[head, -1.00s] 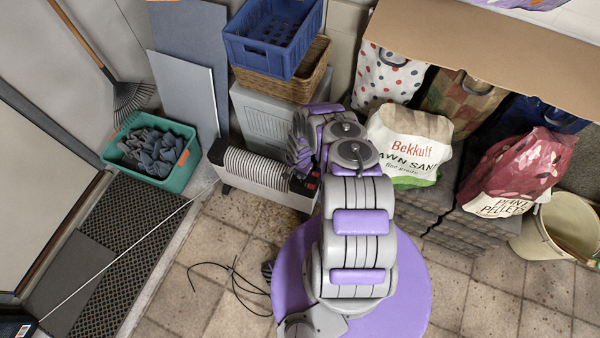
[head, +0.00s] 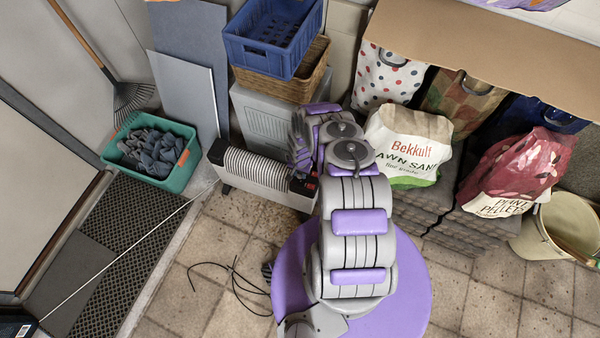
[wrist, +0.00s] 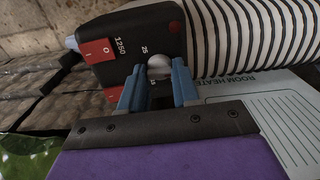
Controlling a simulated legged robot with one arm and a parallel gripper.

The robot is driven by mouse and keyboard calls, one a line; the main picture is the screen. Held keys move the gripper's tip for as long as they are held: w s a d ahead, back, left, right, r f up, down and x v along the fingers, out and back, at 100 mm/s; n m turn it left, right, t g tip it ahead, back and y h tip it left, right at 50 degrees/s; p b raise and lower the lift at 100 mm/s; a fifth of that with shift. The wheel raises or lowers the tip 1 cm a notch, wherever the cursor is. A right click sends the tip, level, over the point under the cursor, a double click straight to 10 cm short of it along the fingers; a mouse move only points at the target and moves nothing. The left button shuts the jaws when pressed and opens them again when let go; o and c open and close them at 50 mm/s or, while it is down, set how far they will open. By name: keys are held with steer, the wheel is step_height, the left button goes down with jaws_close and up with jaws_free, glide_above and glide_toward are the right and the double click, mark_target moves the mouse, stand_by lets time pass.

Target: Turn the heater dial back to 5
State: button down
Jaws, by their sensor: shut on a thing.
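The room heater (head: 262,178) stands on the tiled floor, a white ribbed body with a black control end. In the wrist view its black control panel (wrist: 134,40) shows red switches and a red lamp. The round pale dial (wrist: 159,66) sits between the two blue fingers of my gripper (wrist: 158,88), which is shut on it. Part of the dial and its numbers are hidden by the fingers, so I cannot read its setting. In the head view my gripper (head: 302,145) is over the heater's right end, and my arm hides the dial.
A grey box carrying a wicker basket (head: 290,82) and a blue crate (head: 270,45) stands behind the heater. A teal bin of gloves (head: 185,170) is at left. Sacks, including lawn sand (head: 410,145), are at right. A black cable (head: 235,280) lies on open floor in front.

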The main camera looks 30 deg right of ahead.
steer(key=c, duration=0.8)
jaws_free()
step_height(320, 180, up, 17)
steer(key=p, duration=0.5)
steer(key=shift+r, duration=0.15)
